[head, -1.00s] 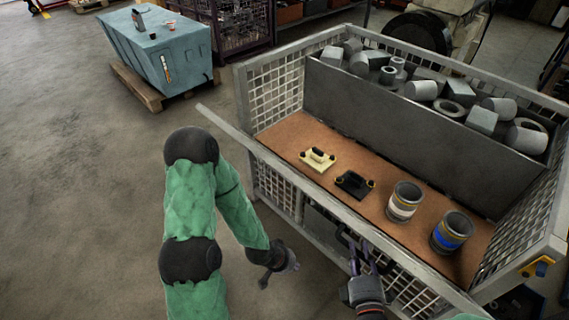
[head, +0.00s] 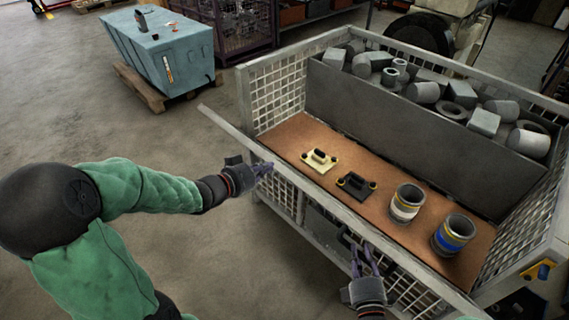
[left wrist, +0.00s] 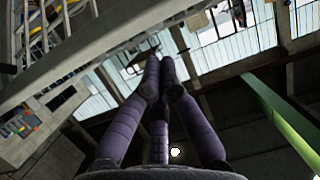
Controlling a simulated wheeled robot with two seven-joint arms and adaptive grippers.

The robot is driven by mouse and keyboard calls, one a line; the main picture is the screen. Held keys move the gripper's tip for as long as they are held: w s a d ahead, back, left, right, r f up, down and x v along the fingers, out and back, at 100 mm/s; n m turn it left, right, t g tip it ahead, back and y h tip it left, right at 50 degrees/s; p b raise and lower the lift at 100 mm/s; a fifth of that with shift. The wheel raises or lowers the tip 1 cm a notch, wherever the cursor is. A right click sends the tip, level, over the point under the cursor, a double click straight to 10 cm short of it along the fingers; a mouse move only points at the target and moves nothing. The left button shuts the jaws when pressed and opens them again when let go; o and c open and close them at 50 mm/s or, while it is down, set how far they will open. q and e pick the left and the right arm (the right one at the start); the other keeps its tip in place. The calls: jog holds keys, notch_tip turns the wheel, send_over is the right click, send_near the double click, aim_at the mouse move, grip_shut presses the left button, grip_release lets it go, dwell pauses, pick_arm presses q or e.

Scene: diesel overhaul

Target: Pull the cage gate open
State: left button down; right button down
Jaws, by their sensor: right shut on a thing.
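The cage gate (head: 318,204) is the front side of the grey mesh cage (head: 275,92). Its long top rail slants across the head view, and its left end sticks out past the cage's left post. A dark handle (head: 346,237) is on the gate. My right gripper (head: 368,252) is shut on this handle; its fingers partly hide the hold. My left gripper (head: 264,168) is beside the rail's left part, with nothing seen in it. Its fingertips come together in the left wrist view (left wrist: 158,66). I cannot tell whether it touches the rail.
Inside the cage, a brown board holds a cream block (head: 319,161), a black block (head: 355,185) and two cylinders (head: 405,203) (head: 452,236). Grey metal parts (head: 425,92) fill the back compartment. A blue-grey chest (head: 165,50) stands on a pallet. The floor left of the cage is clear.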

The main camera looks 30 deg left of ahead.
pick_arm(q)
notch_tip(320, 180, up, 2)
jog(key=r, duration=0.1)
pick_arm(e)
jog(key=shift+d, duration=0.1)
pick_arm(q)
send_over(284, 170)
jog(key=w+d, duration=0.1)
jog(key=w, duration=0.2)
notch_tip(284, 170, down, 3)
jog(key=shift+r+m+h, duration=0.1)
jog(key=shift+m+h, duration=0.3)
jog(key=shift+s+f, duration=0.1)
jog(key=shift+f, duration=0.25)
pick_arm(e)
jog(key=shift+w, duration=0.1)
pick_arm(q)
jog(key=shift+s+a+f, duration=0.25)
jog(key=shift+s+f, duration=0.2)
jog(key=shift+s, duration=0.25)
jog(key=shift+s+a+f, duration=0.2)
jog(key=shift+s+f, duration=0.2)
jog(key=shift+s, duration=0.25)
